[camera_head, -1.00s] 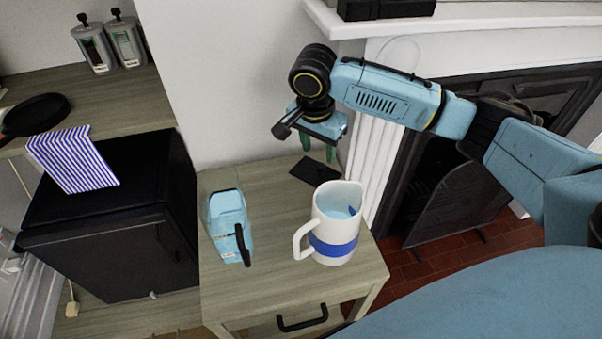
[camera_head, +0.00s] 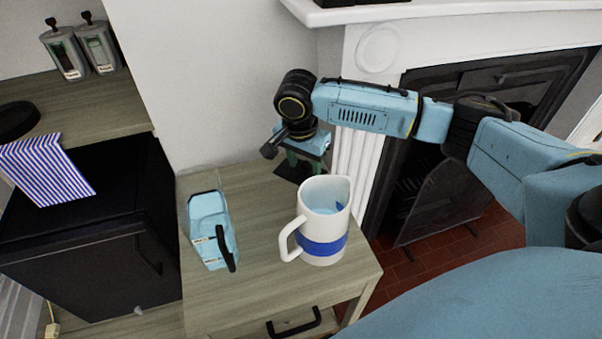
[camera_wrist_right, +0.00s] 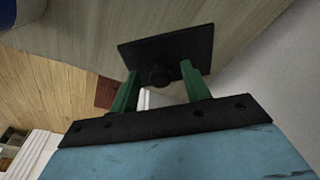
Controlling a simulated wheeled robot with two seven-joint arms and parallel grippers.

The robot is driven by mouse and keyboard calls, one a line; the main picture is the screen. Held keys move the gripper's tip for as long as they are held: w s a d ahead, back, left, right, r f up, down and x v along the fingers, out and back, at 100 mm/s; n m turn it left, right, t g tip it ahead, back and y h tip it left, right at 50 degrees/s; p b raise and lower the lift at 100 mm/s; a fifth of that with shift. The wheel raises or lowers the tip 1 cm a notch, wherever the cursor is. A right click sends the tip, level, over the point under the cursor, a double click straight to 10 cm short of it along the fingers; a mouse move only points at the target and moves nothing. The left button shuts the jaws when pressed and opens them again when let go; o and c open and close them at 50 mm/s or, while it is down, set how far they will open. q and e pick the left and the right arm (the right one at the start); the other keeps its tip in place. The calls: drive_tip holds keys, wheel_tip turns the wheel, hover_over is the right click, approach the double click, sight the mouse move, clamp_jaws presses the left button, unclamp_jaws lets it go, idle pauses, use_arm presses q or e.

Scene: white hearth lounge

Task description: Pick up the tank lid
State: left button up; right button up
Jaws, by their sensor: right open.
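The tank lid is a flat black rectangular plate with a round knob. In the right wrist view the lid (camera_wrist_right: 180,50) lies on the wooden table top, and its knob (camera_wrist_right: 154,77) is between my right gripper's green fingers (camera_wrist_right: 160,90). The fingers are open, one on each side of the knob; I cannot tell if they touch it. In the head view my right gripper (camera_head: 299,165) points down over the lid (camera_head: 290,176), which is partly hidden by the gripper. My left gripper is out of view.
A white jug with a blue band (camera_head: 320,222) and a light blue tank with a black handle (camera_head: 207,222) stand on the small table (camera_head: 258,285), in front of the lid. A black cabinet (camera_head: 90,250) is at left, a white fireplace (camera_head: 375,140) at right.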

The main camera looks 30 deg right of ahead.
clamp_jaws()
idle(0.3)
drive_tip(key=shift+r, duration=0.15)
